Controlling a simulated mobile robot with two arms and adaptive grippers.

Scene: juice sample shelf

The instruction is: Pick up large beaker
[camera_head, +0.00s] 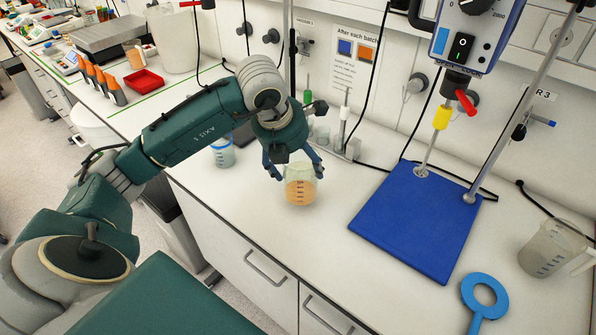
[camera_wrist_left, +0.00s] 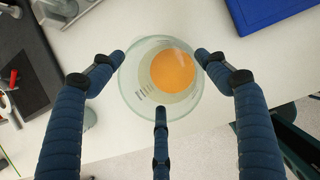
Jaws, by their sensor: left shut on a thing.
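A clear glass beaker (camera_head: 300,190) with orange juice and dark markings is at the bench's front part, left of the blue stirrer base. My left gripper (camera_head: 293,170) is around its upper part from above, shut on it. In the left wrist view I look down into the beaker (camera_wrist_left: 160,80); the fingers of the left gripper (camera_wrist_left: 160,70) touch its rim from several sides. The beaker looks upright. I cannot tell whether its bottom touches the bench. My right gripper is not in view.
The blue base plate (camera_head: 415,220) of the overhead stirrer (camera_head: 465,45) stands to the right. A blue ring-shaped thing (camera_head: 484,295) and a clear plastic jug (camera_head: 553,250) are farther right. A blue-lidded container (camera_head: 222,152) stands to the left. The white bench (camera_head: 285,235) is clear in front.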

